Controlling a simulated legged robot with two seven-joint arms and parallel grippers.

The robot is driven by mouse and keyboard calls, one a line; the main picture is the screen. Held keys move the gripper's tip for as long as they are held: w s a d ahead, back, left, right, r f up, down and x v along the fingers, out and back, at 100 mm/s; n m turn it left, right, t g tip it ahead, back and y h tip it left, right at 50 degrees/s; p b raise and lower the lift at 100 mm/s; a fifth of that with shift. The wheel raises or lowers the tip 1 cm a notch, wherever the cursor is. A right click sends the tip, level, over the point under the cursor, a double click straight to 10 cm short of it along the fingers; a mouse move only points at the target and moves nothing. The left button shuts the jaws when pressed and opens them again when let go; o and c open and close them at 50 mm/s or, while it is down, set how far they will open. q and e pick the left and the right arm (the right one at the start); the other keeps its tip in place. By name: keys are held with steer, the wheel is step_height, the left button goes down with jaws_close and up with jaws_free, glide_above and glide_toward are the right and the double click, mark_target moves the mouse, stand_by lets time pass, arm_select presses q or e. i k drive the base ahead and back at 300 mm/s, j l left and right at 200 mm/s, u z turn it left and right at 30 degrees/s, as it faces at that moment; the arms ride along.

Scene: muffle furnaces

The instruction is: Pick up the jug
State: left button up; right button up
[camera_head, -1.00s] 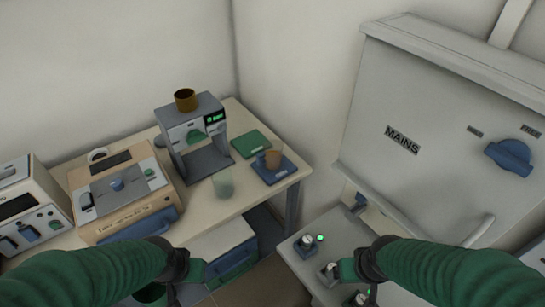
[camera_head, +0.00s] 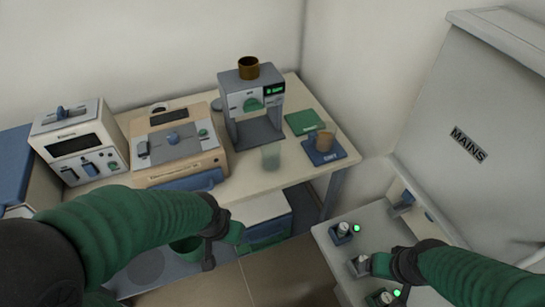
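A translucent pale green vessel (camera_head: 271,155), perhaps the jug, stands upright on the table in front of the grey machine. A brown cup (camera_head: 325,141) stands on a blue mat (camera_head: 325,154) to its right, and a brown pot (camera_head: 249,68) sits on top of the machine. Which of these is the jug is not certain. My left gripper (camera_head: 222,240) is below and left of the pale green vessel in the picture, apart from it. My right gripper (camera_head: 382,266) is over the grey panel at lower right. Neither gripper visibly holds anything; their finger gaps are unclear.
The grey machine (camera_head: 256,130) stands at the table's back, with a green mat (camera_head: 304,122) beside it. A beige furnace-like box (camera_head: 178,150) and a white appliance (camera_head: 80,143) stand left. The MAINS cabinet (camera_head: 480,130) and a switch panel (camera_head: 350,215) are right.

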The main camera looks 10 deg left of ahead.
mark_target(321, 138)
steer(key=i+z, duration=0.15)
steer(key=z, duration=0.3)
steer(key=i+z, duration=0.2)
steer(key=z, duration=0.2)
steer(key=i+j+z, duration=0.15)
steer(key=z, duration=0.3)
